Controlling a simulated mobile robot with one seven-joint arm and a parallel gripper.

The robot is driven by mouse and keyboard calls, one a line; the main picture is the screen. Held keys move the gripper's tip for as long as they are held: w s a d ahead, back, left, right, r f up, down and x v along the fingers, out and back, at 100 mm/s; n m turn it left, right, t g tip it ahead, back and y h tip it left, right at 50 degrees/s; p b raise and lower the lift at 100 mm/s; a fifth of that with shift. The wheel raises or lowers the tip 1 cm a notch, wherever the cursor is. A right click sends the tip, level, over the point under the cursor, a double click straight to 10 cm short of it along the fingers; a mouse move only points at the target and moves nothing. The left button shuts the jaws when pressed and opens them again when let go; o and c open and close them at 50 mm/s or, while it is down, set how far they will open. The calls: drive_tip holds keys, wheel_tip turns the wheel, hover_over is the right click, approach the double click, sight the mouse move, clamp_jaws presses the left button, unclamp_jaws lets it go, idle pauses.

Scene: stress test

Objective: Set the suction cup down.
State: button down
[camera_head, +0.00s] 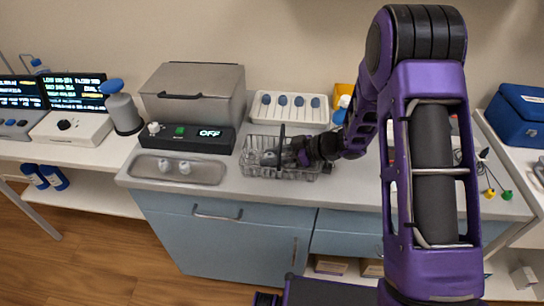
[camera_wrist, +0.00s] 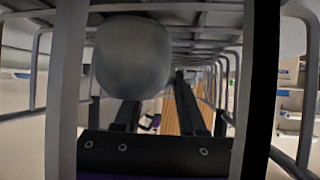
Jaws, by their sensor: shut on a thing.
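My gripper (camera_head: 291,156) reaches from the right into a wire basket (camera_head: 250,172) on the counter, its tip low among the wires. It is shut on the suction cup (camera_wrist: 132,55), a smooth grey rounded body close up in the wrist view. The fingers (camera_wrist: 158,105) show below and beside it, and their exact contact is hidden. In the head view a greyish shape (camera_head: 268,158) shows inside the basket beside the fingers. I cannot tell whether it is the held cup or whether the cup touches the basket floor.
A grey tray (camera_head: 205,178) with two small pale pieces lies left of the basket. Behind are a black unit reading OFF (camera_head: 190,137), a metal box (camera_head: 195,88) and a white rack (camera_head: 258,112) with blue-ended pieces. The basket's wires and upright dark bar (camera_head: 281,140) surround the gripper closely.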

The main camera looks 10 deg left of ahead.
drive_tip(key=shift+f, duration=0.1)
drive_tip(key=shift+c, duration=2.4)
unclamp_jaws()
drive_tip(key=shift+r, duration=0.2)
drive_tip(key=p+v, duration=0.1)
drive_tip(key=v, duration=1.1)
drive_tip(key=shift+f, duration=0.1)
